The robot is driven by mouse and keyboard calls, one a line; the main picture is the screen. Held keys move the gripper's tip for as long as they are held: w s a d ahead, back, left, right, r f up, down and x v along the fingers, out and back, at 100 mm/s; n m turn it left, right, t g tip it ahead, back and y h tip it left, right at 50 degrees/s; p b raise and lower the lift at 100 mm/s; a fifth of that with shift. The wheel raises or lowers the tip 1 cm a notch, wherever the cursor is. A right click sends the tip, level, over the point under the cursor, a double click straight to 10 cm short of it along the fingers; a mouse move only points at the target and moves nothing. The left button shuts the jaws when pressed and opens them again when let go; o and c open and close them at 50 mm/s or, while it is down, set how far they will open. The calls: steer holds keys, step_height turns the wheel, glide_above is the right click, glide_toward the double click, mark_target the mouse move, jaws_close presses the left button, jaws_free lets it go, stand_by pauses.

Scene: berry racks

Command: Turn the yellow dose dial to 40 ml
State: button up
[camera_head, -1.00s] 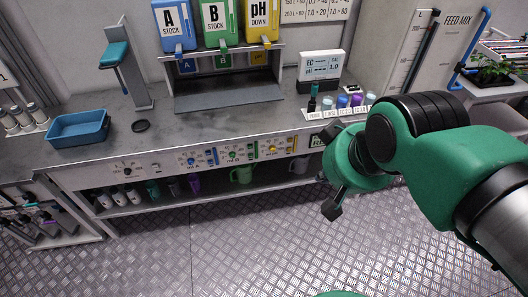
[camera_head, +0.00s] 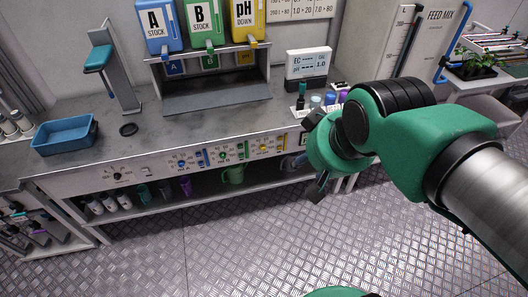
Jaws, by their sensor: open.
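The yellow dose dial (camera_head: 264,148) is a small knob on the pale front panel of the counter, at the right end of a row of coloured dials. A yellow strip and slider stand beside it. Its scale is too small to read, so I cannot tell its setting. My gripper (camera_head: 319,187) is at the end of the green arm, right of the dial and somewhat lower in the picture. It is open and apart from the dial. The green wrist hides part of the gripper and the panel's right end.
A blue dial (camera_head: 182,163) and a green dial (camera_head: 223,155) sit left of the yellow one. A shelf below holds bottles and a green mug (camera_head: 233,174). Small bottles stand on the counter near my wrist. The metal floor (camera_head: 240,235) in front is clear.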

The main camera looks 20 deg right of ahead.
steer(key=w+d+f+t, duration=0.1)
steer(key=w+f, duration=0.2)
steer(key=w, duration=0.9)
steer(key=w+f+t, duration=0.2)
steer(key=w, duration=0.9)
steer(key=w+d+f+t+b, duration=0.1)
steer(key=w+f, duration=0.6)
steer(key=w, duration=0.2)
steer(key=w+d+f+t, duration=0.1)
steer(key=w+f+t, duration=0.1)
steer(key=w+f, duration=0.6)
steer(key=w+f+t, duration=0.1)
steer(key=w+f, duration=0.5)
steer(key=f, duration=0.1)
steer(key=t+b, duration=0.1)
steer(key=t, duration=0.4)
glide_toward(263, 149)
steer(key=s, duration=0.5)
steer(key=shift+s+d+f, duration=0.1)
steer(key=shift+d, duration=0.05)
steer(key=w+b, duration=0.2)
steer(key=w, duration=1.1)
steer(key=shift+w, duration=0.4)
